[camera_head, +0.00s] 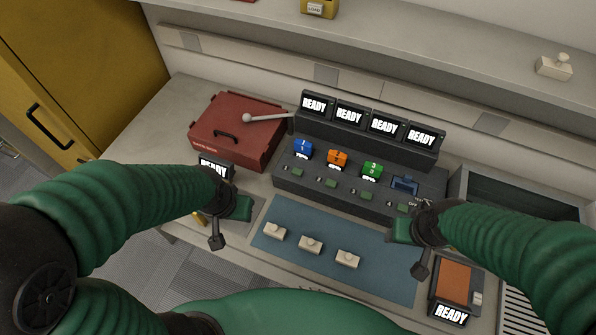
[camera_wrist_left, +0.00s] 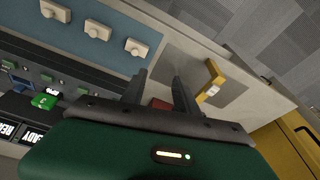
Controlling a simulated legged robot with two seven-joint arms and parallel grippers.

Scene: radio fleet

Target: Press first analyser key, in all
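A dark console (camera_head: 358,188) stands at the back of the bench with several READY screens (camera_head: 352,116) above it. It carries a blue block marked 1 (camera_head: 302,149), an orange block (camera_head: 337,158) and a green block (camera_head: 372,170); a blue slot (camera_head: 404,185) to their right looks empty. Small green keys (camera_head: 331,183) line its front. My left gripper (camera_head: 216,241) is left of the blue mat, apart from the console; the left wrist view shows its fingers (camera_wrist_left: 160,90) apart and empty. My right gripper (camera_head: 421,269) is at the mat's right end, its opening unclear.
Three pale knobbed pieces (camera_head: 310,245) lie on the blue mat (camera_head: 375,276). A red box (camera_head: 235,140) with a grey lever stands left of the console. A READY unit (camera_head: 214,167) is partly behind my left arm; another unit (camera_head: 456,282) is right. A yellow hook (camera_wrist_left: 214,78) is near my left fingers.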

